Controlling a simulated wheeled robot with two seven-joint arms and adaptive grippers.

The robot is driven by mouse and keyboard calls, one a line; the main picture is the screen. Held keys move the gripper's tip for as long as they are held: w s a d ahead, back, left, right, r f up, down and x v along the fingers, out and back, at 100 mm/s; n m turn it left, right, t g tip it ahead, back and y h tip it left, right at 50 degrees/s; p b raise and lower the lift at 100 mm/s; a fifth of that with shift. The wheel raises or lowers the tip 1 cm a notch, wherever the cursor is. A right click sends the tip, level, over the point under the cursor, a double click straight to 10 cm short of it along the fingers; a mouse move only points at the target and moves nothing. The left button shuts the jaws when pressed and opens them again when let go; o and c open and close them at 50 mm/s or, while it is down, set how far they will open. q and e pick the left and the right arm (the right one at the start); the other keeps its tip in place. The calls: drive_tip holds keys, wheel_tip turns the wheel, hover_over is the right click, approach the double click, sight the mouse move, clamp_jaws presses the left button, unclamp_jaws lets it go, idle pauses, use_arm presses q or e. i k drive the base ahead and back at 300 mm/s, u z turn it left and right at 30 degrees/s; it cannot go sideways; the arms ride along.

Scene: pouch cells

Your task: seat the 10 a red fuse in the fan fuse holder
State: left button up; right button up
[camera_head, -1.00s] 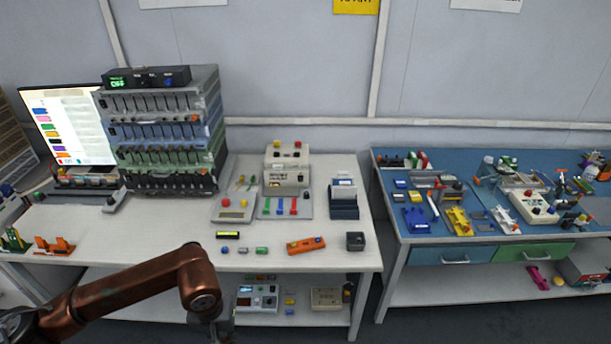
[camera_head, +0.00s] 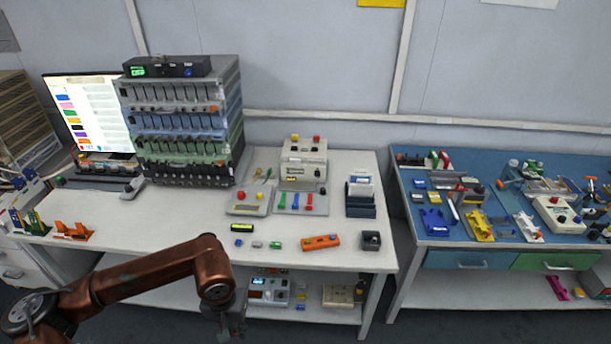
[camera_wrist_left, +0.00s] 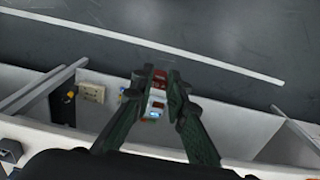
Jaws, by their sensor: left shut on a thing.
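My left gripper (camera_head: 230,328) hangs in front of the white table's front edge in the head view, at the bottom of the picture. In the left wrist view its two dark green fingers (camera_wrist_left: 158,90) are shut on a small red thing (camera_wrist_left: 158,76), which looks like the red fuse. Its rating cannot be read, and the fingers hide part of it. White and blue patches lie below it between the fingers, and I cannot tell whether they belong to it. I cannot pick out the fan fuse holder for certain in either view. My right gripper is not in view.
The white table (camera_head: 170,225) carries a rack of cells (camera_head: 185,120), a monitor (camera_head: 90,115), an orange block (camera_head: 320,242) and a dark box (camera_head: 371,240). Its lower shelf holds a device (camera_head: 268,290). A blue-topped bench (camera_head: 405,190) stands to the right, across a gap.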

sight(295, 150)
drive_tip(key=u, duration=1.05)
drive_tip(key=i, duration=1.55)
drive_tip(key=z, duration=2.25)
